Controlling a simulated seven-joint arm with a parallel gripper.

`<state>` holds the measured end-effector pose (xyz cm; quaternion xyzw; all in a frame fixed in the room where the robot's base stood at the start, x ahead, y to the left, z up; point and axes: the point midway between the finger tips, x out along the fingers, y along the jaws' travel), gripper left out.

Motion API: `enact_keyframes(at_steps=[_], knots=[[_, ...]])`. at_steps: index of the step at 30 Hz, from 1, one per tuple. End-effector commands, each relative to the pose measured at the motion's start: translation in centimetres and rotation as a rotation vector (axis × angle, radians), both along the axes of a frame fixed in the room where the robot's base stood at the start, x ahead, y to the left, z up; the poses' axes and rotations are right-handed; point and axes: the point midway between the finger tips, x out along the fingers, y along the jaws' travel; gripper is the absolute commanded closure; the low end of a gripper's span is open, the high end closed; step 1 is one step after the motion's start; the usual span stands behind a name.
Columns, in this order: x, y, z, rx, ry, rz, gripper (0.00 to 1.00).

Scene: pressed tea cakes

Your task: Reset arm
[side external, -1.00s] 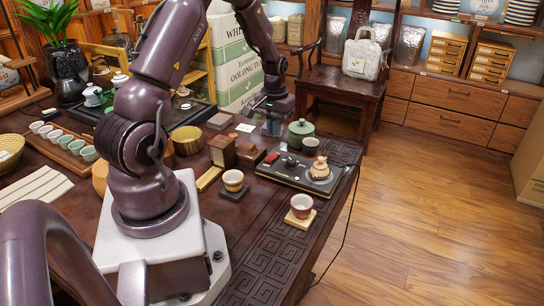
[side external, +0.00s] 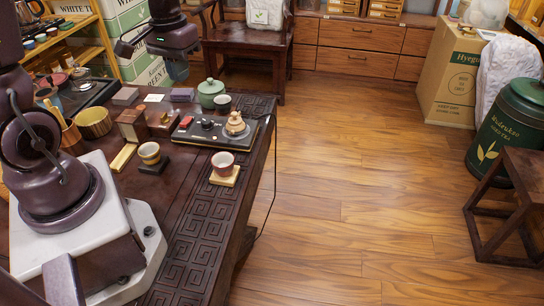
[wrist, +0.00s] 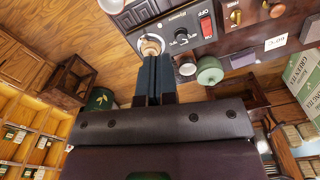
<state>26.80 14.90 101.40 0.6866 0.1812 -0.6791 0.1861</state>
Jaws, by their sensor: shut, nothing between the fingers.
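My gripper (side external: 177,74) hangs above the far part of the dark carved tea table (side external: 215,235), left of and behind the green lidded jar (side external: 210,93). In the wrist view my gripper (wrist: 153,58) points away from the camera, its two dark blue fingers together with nothing between them. The fingers partly cover the view of the black appliance (side external: 205,131) with a red switch and a small tan knobbed object (side external: 235,124) on it. The gripper touches nothing that I can see.
A dark chair (side external: 245,50) stands behind the table. The wooden floor (side external: 350,200) to the right is open.

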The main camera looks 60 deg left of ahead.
Motion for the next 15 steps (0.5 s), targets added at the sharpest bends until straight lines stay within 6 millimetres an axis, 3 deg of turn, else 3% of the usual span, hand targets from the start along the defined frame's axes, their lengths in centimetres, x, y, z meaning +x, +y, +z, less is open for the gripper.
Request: enact_keyframes(at_steps=[1,6,9,15], knots=[[-0.4,-1.9,1.8,0.018,-0.035,-0.053,1.0],[-2.7,-7.2,6.0,0.064,-0.14,-0.206,1.0],[-4.4,-9.8,7.8,0.089,-0.215,-0.296,1.0],[-6.7,-13.3,10.4,0.126,-0.375,-0.439,1.0]])
